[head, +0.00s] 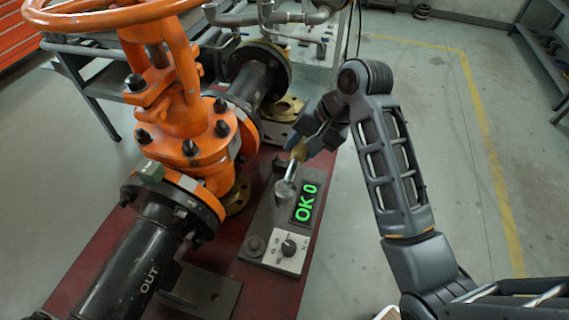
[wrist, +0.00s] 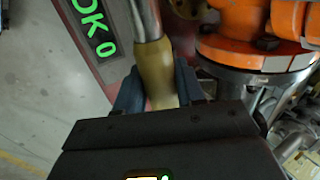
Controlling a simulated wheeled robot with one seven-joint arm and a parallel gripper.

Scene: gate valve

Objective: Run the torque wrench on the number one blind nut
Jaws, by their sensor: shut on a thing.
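My gripper (head: 301,146) is shut on the yellow handle of the torque wrench (head: 287,187). The wrench's silver shaft runs down to a thick round head at the dark tester (head: 262,219). I cannot tell whether the head is seated in the tester or just above it. In the wrist view the wrench handle (wrist: 156,77) sits between my gripper's blue-grey fingers (wrist: 155,92), with the shaft going up out of frame. A brass-coloured blind flange (head: 290,108) lies beyond, by the black pipe's far end. I cannot pick out a nut marked number one.
The orange gate valve (head: 195,140) with its big handwheel stands left of my gripper. A black pipe marked OUT (head: 148,262) runs to the front left.

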